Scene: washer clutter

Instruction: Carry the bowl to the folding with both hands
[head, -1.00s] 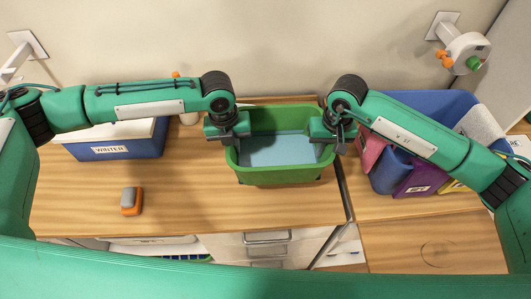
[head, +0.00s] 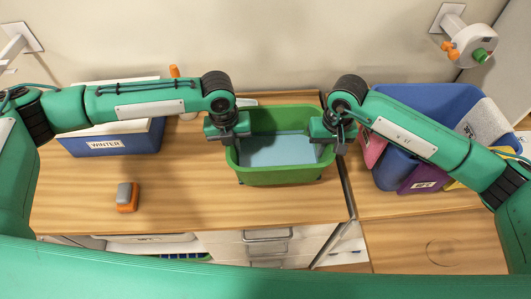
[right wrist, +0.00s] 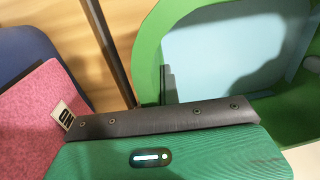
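The green bowl (head: 282,174), a rectangular tub with a light blue flat inside, is at the middle of the head view. Its right part also shows in the right wrist view (right wrist: 148,55). My left gripper (head: 231,138) is shut on its left rim, and my right gripper (head: 330,138) is shut on its right rim. The fingertips are mostly hidden in the head view. In the right wrist view a dark finger stands against the inside of the rim. The bowl looks level. Its height above the counter is hard to tell. I cannot pick out the folding place.
A blue box labelled WINTER (head: 110,144) stands left on the wooden counter (head: 215,205), with an orange-grey object (head: 127,198) in front. A blue bin (head: 425,108) with coloured fabric-like pieces stands close right of my right gripper. The counter's front middle is clear.

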